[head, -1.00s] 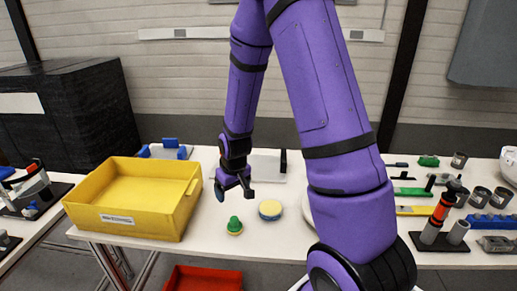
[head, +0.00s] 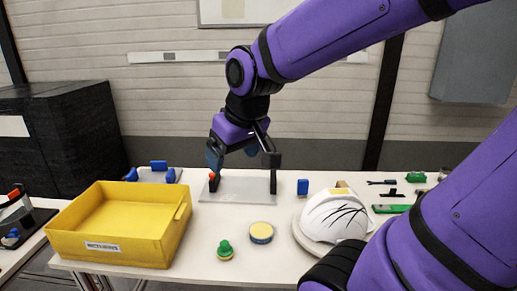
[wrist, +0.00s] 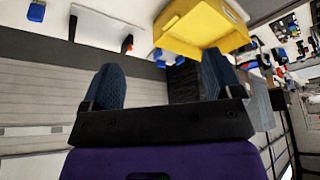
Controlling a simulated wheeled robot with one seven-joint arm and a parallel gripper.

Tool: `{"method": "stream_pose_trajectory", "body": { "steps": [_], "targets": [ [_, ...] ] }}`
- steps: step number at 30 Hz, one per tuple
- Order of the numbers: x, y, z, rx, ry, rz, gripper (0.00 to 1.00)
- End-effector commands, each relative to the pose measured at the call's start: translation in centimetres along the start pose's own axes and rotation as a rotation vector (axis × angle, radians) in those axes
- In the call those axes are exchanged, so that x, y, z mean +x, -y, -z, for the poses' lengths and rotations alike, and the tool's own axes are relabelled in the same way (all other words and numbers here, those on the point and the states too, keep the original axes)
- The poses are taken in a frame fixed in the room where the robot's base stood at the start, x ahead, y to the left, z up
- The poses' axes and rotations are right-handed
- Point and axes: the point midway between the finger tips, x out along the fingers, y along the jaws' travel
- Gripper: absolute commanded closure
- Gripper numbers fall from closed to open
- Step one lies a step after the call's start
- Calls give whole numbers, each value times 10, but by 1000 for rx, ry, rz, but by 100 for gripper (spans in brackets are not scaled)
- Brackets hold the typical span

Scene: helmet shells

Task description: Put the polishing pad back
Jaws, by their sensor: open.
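I cannot tell for sure which is the polishing pad.
A yellow bin (head: 105,248) stands at the left; it also shows in the wrist view (wrist: 200,28). A white helmet shell (head: 332,214) with black lines sits right of the pad. A blue block (head: 303,187) is behind it. Tools lie further right.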

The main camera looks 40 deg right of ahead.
Motion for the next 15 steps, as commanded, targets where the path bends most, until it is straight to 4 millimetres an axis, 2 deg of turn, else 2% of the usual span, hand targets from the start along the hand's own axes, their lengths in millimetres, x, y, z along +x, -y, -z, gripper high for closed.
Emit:
{"method": "stream_pose_trajectory", "body": {
  "steps": [1,6,10,15],
  "targets": [
    [-14,2,-8,-1,-18,1,15],
    [-47,6,-36,2,-49,5,15],
    [-61,7,-52,5,-62,6,15],
    [-67,8,-60,7,-68,8,15]
  ]
}}
